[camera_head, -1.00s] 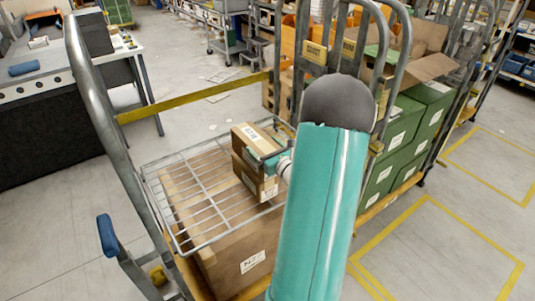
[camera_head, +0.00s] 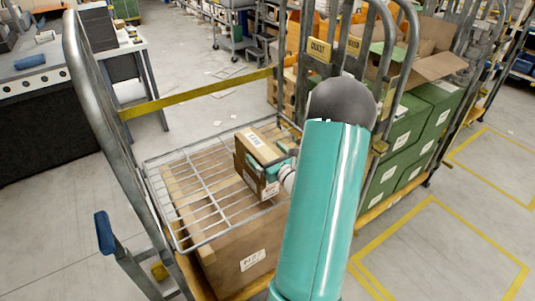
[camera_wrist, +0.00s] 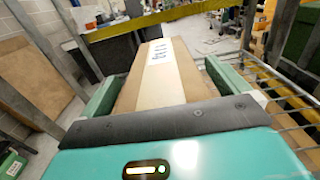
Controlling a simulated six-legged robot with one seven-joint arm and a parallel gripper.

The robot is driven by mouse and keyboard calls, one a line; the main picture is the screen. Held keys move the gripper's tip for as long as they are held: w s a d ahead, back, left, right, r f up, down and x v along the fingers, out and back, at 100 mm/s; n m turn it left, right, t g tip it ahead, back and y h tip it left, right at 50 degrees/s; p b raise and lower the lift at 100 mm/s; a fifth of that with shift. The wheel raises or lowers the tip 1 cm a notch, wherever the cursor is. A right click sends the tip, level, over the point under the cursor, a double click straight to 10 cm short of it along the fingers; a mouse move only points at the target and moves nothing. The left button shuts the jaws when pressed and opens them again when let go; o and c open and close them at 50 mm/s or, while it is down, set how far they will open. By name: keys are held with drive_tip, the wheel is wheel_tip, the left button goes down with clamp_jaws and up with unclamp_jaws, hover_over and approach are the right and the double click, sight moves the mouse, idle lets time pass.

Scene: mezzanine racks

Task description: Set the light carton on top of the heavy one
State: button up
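A small brown carton (camera_head: 256,181), which I take to be the light one, has white labels and is in my gripper (camera_head: 272,163). In the wrist view the small carton (camera_wrist: 158,80) lies between both green fingers of my gripper (camera_wrist: 163,78), which appear pressed to its sides. It is over the right part of a wire shelf; I cannot tell whether it touches the wires. A large brown carton (camera_head: 235,267) with a white label, likely the heavy one, stands below the wire shelf. My arm hides the area to its right.
The wire shelf (camera_head: 162,212) lies over the large carton's top within a metal-framed cart (camera_head: 98,100). A yellow bar (camera_head: 200,95) crosses behind it. Green boxes (camera_head: 405,130) and an open carton (camera_head: 440,62) stand to the right. Floor with yellow lines (camera_head: 408,222) is clear at right.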

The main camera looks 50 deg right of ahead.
drive_tip(key=shift+r, duration=0.1)
drive_tip(key=v, duration=1.2)
drive_tip(key=w+a+r+n+g+y, duration=0.25)
drive_tip(key=a+n+y, duration=0.3)
drive_tip(key=a, duration=0.35)
drive_tip(key=w+a+r+n+g+y, duration=0.25)
drive_tip(key=a+r+n+y, duration=0.2)
drive_tip(key=a+n, duration=0.35)
drive_tip(key=w+a+r+n+g+y, duration=0.2)
drive_tip(key=w+a+n+y, duration=0.25)
drive_tip(key=a, duration=0.55)
drive_tip(key=s+a+r+n+g+h, duration=0.25)
drive_tip(key=s+a+n+g, duration=0.5)
drive_tip(key=a+n, duration=0.4)
drive_tip(key=s+r+n+t+h, duration=0.3)
drive_tip(key=r+n+h, duration=0.3)
drive_tip(key=n, duration=0.4)
drive_tip(key=shift+r, duration=0.4)
